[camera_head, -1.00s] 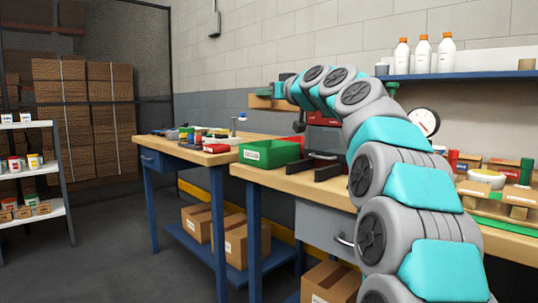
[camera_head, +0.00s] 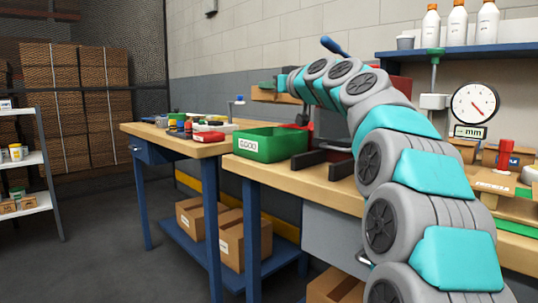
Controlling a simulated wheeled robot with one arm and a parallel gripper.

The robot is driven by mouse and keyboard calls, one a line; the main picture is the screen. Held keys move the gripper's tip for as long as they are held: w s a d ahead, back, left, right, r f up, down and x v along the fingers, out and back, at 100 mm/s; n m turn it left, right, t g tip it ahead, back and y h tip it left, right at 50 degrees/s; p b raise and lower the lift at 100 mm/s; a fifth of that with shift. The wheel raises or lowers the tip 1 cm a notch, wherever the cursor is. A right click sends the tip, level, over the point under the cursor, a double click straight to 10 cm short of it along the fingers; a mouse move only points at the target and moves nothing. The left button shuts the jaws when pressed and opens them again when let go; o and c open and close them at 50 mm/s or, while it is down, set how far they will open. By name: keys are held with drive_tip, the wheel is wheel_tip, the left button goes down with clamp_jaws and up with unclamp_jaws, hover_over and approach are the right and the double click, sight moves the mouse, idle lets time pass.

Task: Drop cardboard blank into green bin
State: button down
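The green bin (camera_head: 282,148) stands on the workbench left of centre, with a white label reading GOOD on its front. Its inside floor is hidden from this angle. My arm rises from the lower right and bends over to the left. Its far end, with my gripper (camera_head: 283,85), is small and unclear above and behind the bin, and I cannot make out the fingers. I cannot identify a cardboard blank in the gripper. A tan piece (camera_head: 268,95) shows beside the arm's end, but I cannot tell whether it is held or on the wall.
A dark fixture (camera_head: 318,158) sits right of the bin. A round dial gauge (camera_head: 475,104) and a blue shelf (camera_head: 440,52) with white bottles are at right. Floor at left is open.

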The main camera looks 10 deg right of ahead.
drive_tip(key=shift+f+b, duration=0.4)
drive_tip(key=shift+f, duration=0.6)
drive_tip(key=c, duration=1.5)
unclamp_jaws()
drive_tip(key=o, duration=0.5)
drive_tip(key=shift+s, duration=0.15)
drive_tip(key=b+v, duration=0.1)
drive_tip(key=v, duration=0.6)
drive_tip(key=shift+s, duration=0.3)
drive_tip(key=shift+d, duration=0.15)
